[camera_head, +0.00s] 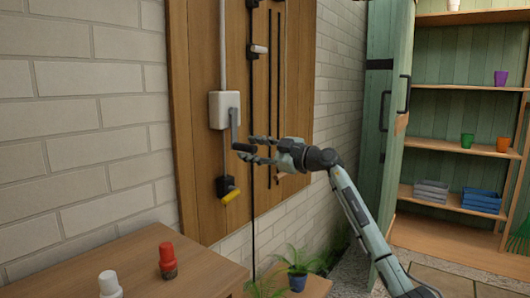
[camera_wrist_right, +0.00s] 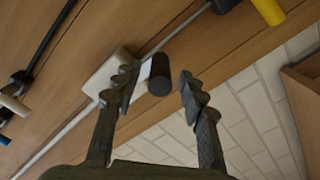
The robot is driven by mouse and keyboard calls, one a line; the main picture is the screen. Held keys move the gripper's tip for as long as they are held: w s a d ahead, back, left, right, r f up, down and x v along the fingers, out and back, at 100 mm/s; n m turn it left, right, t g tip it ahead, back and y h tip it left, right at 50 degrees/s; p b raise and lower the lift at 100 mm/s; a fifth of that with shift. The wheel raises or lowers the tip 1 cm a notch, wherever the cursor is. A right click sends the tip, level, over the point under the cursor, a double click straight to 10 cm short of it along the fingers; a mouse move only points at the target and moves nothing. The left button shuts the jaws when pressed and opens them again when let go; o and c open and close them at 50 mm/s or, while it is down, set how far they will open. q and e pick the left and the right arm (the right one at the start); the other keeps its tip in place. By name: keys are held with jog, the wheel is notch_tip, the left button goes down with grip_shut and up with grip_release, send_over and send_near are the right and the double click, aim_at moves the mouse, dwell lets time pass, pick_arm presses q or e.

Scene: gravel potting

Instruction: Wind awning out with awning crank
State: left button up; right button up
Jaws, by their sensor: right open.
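The awning crank is a pale gearbox (camera_head: 224,108) on the wooden wall board, with a grey crank arm (camera_head: 235,127) hanging down to a black grip (camera_head: 243,147). My right gripper (camera_head: 250,149) reaches in from the right at the grip's height, its fingers spread. In the right wrist view the black grip (camera_wrist_right: 160,75) shows end-on between the open fingertips (camera_wrist_right: 157,88), with the pale gearbox (camera_wrist_right: 104,76) behind the left finger. Whether a finger touches the grip I cannot tell. The awning itself and my left gripper are not in view.
Below the crank is a black box with a yellow handle (camera_head: 231,196). Tall dark rods (camera_head: 274,100) hang to the right on the board. A wooden tabletop (camera_head: 120,262) with red (camera_head: 167,260) and white (camera_head: 109,284) bottles is lower left. A green-doored shelf unit (camera_head: 386,120) stands right.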

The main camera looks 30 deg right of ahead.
jog(key=v, duration=1.1)
